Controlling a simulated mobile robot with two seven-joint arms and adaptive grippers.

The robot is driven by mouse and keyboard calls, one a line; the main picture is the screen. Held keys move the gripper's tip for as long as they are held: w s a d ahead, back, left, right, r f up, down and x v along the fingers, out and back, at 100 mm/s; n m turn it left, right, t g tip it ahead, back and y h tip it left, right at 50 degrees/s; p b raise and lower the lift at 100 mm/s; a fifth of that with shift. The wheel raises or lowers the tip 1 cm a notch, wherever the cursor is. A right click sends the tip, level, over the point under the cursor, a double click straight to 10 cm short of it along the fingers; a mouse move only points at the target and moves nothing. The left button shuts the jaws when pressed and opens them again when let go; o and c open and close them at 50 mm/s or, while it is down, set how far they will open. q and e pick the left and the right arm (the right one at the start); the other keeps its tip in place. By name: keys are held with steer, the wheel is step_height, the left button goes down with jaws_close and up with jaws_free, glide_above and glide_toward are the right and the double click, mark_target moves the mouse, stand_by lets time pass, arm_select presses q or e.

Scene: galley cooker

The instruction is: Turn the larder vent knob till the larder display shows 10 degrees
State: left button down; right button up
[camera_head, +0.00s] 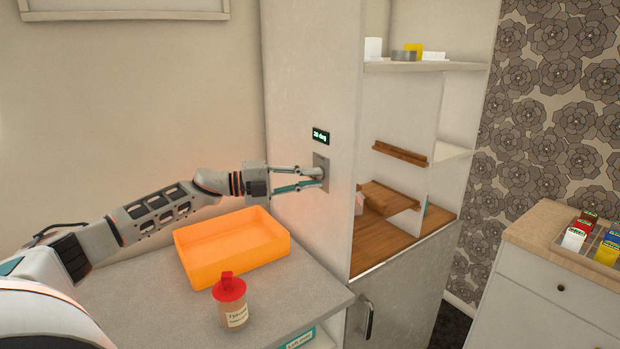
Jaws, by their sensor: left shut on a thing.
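The larder display (320,136) is a small black panel with green characters on the side of the tall pale larder cabinet (306,75). Its text is small; it looks like a two-digit number with "deg", and I cannot read the number surely. Below it is a grey plate (325,185) with the vent knob (317,173), mostly hidden by my fingers. My left gripper (314,179) reaches in from the left and is shut on the knob, one finger above and one below. My right gripper is not in view.
An orange tray (196,266) and a red-lidded jar (234,312) stand on the counter (148,318) below my left arm. Open shelves (425,66) lie right of the display. A drawer unit (548,292) with several small packets stands at far right.

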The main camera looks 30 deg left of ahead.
arm_select(q)
steer(key=shift+w+a+r, duration=0.15)
steer(key=shift+a+r, duration=0.05)
steer(key=shift+a, duration=0.2)
steer(key=c, duration=2)
jaws_free()
steer(key=shift+w+d+f, duration=0.1)
steer(key=shift+w+f, duration=0.05)
steer(key=shift+v, duration=6)
